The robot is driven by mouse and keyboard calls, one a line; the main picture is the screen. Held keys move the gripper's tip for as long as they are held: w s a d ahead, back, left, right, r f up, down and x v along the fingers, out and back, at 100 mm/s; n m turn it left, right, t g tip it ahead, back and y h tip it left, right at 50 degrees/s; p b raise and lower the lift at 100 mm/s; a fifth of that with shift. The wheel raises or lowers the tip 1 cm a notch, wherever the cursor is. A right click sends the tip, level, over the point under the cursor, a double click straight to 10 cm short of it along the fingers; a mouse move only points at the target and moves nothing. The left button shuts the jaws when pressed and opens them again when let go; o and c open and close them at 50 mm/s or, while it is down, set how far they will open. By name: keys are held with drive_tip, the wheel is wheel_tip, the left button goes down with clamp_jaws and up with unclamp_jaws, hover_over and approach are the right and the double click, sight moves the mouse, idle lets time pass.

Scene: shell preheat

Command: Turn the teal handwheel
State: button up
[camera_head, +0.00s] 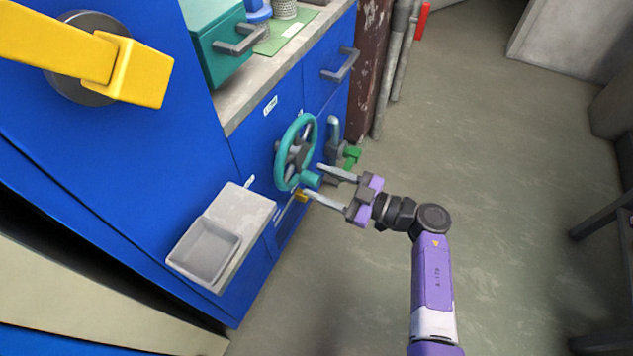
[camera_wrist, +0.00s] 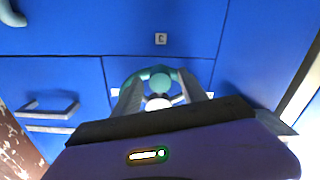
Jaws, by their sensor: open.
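The teal handwheel (camera_head: 283,160) is mounted upright on the blue cabinet front, with a dark hub and a teal knob (camera_head: 311,179) at its lower right rim. My gripper (camera_head: 313,181) is open, with its two pale fingers pointing at the wheel and the knob between or just in front of the fingertips. In the wrist view my gripper (camera_wrist: 160,98) has its fingers apart on either side of a round teal knob (camera_wrist: 160,82), with part of the handwheel (camera_wrist: 130,83) behind. I cannot tell whether the fingers touch the knob.
A grey shelf with a basin (camera_head: 210,250) juts out left of the wheel. A small green valve (camera_head: 352,155) and pipe stand to the right. A teal drawer box (camera_head: 220,48) sits on the counter. A yellow lever (camera_head: 130,70) is at upper left.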

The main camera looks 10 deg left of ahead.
drive_tip(key=shift+w+a, duration=0.25)
drive_tip(key=shift+a, duration=0.45)
clamp_jaws()
idle(1.0)
